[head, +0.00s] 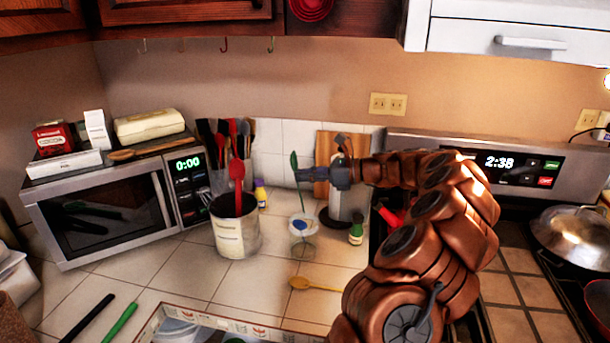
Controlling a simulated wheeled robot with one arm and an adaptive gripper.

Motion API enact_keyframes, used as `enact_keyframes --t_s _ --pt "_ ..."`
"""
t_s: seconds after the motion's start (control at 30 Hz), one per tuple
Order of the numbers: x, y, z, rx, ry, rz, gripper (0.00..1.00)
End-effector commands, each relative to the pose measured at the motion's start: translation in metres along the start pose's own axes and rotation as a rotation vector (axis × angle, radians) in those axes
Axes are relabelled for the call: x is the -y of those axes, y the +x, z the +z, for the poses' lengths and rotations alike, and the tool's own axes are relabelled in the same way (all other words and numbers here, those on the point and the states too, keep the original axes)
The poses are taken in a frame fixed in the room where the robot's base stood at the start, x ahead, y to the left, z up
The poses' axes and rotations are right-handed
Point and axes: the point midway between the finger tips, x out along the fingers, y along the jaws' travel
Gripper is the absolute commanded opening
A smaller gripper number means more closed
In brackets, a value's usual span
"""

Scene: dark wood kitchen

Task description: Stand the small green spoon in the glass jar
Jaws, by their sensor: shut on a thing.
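The small green spoon (294,161) is upright with its bowl at the top. My gripper (300,175) is shut on it and comes from the right. The spoon's thin handle runs down toward the glass jar (303,246), which stands on the tiled counter directly below. The jar is clear, with a white and blue patch near its top. I cannot tell whether the handle's lower end is inside the jar or just above its mouth.
A utensil crock (236,230) with a red spoon stands left of the jar, beside the microwave (110,205). A small green-labelled bottle (356,232) stands to the right. A yellow wooden spoon (315,285) lies in front. The stove (515,290) is at right.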

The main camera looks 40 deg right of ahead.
Motion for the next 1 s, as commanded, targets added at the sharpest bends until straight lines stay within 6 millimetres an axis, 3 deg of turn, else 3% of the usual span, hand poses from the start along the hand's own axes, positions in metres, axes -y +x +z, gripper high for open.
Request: enact_keyframes --t_s 1.0 --pt "0.000 0.010 -0.066 -0.001 0.002 0.001 0.00"
